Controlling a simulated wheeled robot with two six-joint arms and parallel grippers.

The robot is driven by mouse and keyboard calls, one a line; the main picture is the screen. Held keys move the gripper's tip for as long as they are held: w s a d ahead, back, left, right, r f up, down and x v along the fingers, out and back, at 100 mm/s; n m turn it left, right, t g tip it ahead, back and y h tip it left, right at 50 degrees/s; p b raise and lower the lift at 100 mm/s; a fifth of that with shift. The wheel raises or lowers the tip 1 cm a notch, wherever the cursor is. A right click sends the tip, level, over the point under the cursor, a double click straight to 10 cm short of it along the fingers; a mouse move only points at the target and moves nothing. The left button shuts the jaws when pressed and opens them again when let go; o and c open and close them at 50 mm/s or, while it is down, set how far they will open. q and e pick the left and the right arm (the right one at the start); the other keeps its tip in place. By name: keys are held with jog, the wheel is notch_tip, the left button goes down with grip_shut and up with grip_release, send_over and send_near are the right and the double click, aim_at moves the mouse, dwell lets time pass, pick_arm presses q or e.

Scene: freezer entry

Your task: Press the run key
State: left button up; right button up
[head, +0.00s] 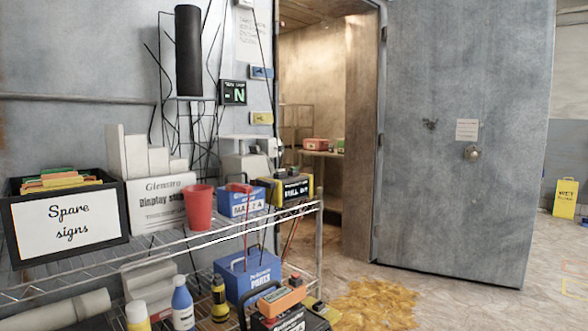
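No key with a readable "run" label shows in the head view. On the wall beside the doorway hangs a small black display (233,92) with a green "N" and small unreadable text above it. A blue plate (262,73) and a yellow plate (261,118) with dark marks are mounted to its right; their lettering is too small to read. A grey-white device (247,158) stands below them, behind the shelf goods, partly hidden. Neither of my grippers is in view.
A wire shelf (170,248) at the left holds a "Spare signs" box (68,218), a red cup (199,208), a blue bin (240,200) and bottles. The heavy grey door (455,140) stands open. A yellow-brown patch (375,305) covers floor before it. A yellow floor sign (565,197) stands right.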

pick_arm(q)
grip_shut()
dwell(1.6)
